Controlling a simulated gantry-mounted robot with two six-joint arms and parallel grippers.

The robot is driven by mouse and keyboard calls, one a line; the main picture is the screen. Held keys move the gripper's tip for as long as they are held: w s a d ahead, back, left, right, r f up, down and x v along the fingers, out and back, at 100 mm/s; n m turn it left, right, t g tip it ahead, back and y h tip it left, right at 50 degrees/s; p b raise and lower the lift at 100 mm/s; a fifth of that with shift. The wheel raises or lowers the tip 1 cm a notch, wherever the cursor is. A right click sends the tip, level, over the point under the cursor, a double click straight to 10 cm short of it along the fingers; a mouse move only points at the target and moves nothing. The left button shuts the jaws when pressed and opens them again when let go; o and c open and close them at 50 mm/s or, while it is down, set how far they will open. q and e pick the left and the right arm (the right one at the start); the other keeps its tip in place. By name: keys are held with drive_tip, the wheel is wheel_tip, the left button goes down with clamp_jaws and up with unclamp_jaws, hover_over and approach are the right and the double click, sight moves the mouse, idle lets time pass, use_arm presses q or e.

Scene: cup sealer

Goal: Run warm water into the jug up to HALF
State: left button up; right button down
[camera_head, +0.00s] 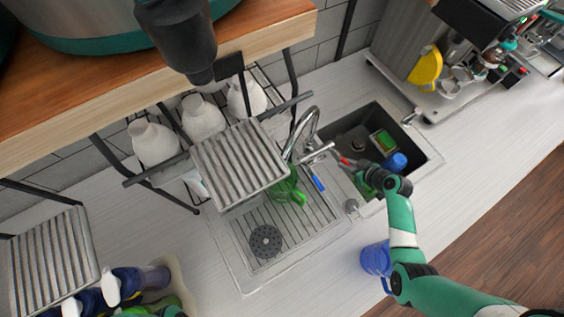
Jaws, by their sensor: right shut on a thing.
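A translucent green jug (289,189) stands on the ribbed drainboard below the tap's spout; its water level and marks are too small to read. The chrome tap (314,118) arches over from behind, with its lever (319,153) pointing right. My right gripper (352,165) is at the lever's end, beside a small red mark, and is shut; the contact itself is small and partly hidden by the wrist. No water stream can be made out. Green parts at the bottom left edge seem to be my left arm; its gripper is not in view.
The dark sink basin (350,132) holds a green-and-yellow sponge (384,141) and a blue item (396,162). A shelf rack with white bottles (153,142) overhangs the drainboard's left. A coffee machine stands at upper right.

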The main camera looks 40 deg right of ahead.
drive_tip(key=shift+a, duration=0.15)
drive_tip(key=shift+w+r+p, duration=0.2)
drive_tip(key=shift+r+p, duration=0.45)
drive_tip(key=shift+r, duration=0.1)
drive_tip(key=shift+w+r+p, duration=0.15)
drive_tip(key=shift+r+p, duration=0.5)
drive_tip(key=shift+r, duration=0.1)
drive_tip(key=shift+f, duration=0.1)
idle(6.2)
